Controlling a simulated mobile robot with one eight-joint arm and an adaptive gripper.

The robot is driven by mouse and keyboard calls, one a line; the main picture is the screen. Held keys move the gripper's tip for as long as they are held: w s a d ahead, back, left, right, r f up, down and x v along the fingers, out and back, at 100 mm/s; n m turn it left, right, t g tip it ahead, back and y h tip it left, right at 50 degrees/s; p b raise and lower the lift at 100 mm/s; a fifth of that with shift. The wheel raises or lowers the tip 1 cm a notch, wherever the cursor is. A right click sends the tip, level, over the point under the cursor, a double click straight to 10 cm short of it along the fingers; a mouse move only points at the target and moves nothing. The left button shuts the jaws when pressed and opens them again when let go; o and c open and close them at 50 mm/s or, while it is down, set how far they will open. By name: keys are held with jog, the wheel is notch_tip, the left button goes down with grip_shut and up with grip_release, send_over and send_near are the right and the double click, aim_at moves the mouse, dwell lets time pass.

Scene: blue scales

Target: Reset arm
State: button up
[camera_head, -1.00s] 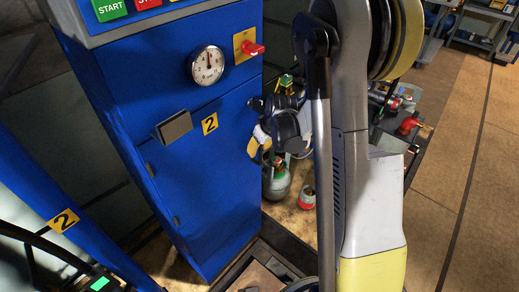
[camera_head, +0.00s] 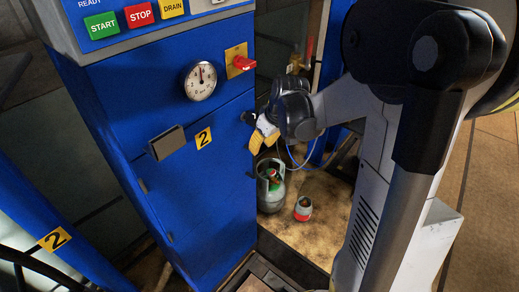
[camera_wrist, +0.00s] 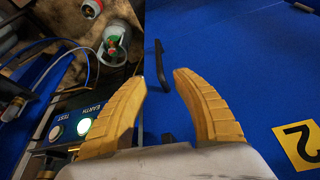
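My gripper (camera_wrist: 161,82) is open, with its two yellow ribbed fingers apart and nothing between them. In the head view my gripper (camera_head: 264,134) hangs to the right of the blue cabinet (camera_head: 205,225), close to its right edge. My dark wrist partly hides the view behind it. In the wrist view the blue cabinet face (camera_wrist: 235,50) fills the right side, and a black handle (camera_wrist: 161,65) shows beyond the gap between the fingertips. I cannot tell whether the gripper touches anything.
The cabinet carries a gauge (camera_head: 200,81), a red switch (camera_head: 243,63), a grey door handle (camera_head: 167,142) and a START button (camera_head: 101,25). A grey-green gas cylinder (camera_head: 271,186) and a small red-and-grey canister (camera_head: 303,208) stand on the floor to its right.

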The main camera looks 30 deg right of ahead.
dwell(0.5)
jog(key=s+a+r+m+t, duration=0.1)
jog(key=s+a+r, duration=0.3)
jog(key=s+a, duration=0.3)
jog(key=s+a+r+m+t, duration=0.1)
jog(key=s+a+r, duration=0.4)
jog(key=s+a, duration=0.3)
jog(key=s, duration=0.3)
jog(key=shift+a+t+h, duration=0.15)
jog(key=shift+t+h, duration=0.15)
jog(key=shift+h, duration=0.1)
jog(key=shift+w, duration=0.15)
